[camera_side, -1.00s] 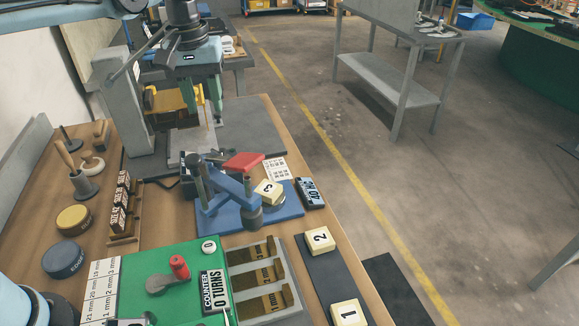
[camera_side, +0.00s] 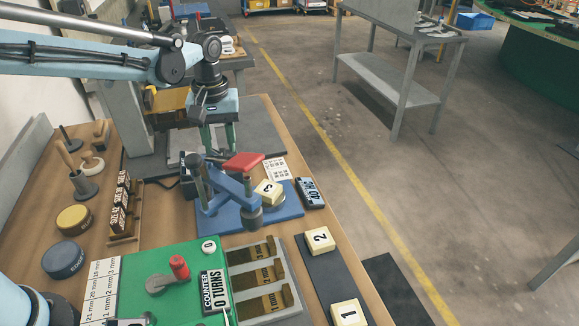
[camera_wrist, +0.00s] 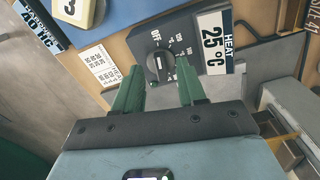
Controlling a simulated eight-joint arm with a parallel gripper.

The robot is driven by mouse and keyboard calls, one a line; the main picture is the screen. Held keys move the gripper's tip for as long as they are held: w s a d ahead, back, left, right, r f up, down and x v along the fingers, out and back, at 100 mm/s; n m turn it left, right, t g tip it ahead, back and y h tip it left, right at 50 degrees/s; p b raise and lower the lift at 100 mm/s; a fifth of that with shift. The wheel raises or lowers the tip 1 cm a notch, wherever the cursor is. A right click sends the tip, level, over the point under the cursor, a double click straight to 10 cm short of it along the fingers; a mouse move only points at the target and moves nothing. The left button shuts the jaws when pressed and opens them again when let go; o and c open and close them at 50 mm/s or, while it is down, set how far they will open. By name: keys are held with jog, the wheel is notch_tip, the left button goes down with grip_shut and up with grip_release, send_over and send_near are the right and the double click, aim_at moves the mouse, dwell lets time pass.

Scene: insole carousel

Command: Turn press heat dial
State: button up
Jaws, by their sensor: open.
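The press heat dial (camera_wrist: 160,65) is a dark round knob with a pale pointer mark, on a dark control box (camera_wrist: 148,42) marked OFF and with a HEAT 25 °C display (camera_wrist: 213,42). My gripper (camera_wrist: 157,76) has its two green fingers apart, on either side of the dial in the wrist view. I cannot tell whether the fingertips reach around the knob or stay above it. In the side view my gripper (camera_side: 218,148) points down behind the blue press. The control box (camera_side: 188,174) is mostly hidden there, and its dial cannot be made out.
The blue press (camera_side: 232,190) with its red handle pad (camera_side: 243,161) stands close in front of my gripper. A tile marked 3 (camera_side: 268,191) lies by it. A green counter panel (camera_side: 150,262) lies at the front.

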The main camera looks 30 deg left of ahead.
jog(key=shift+f, duration=1.15)
jog(key=shift+c, duration=0.4)
grip_shut()
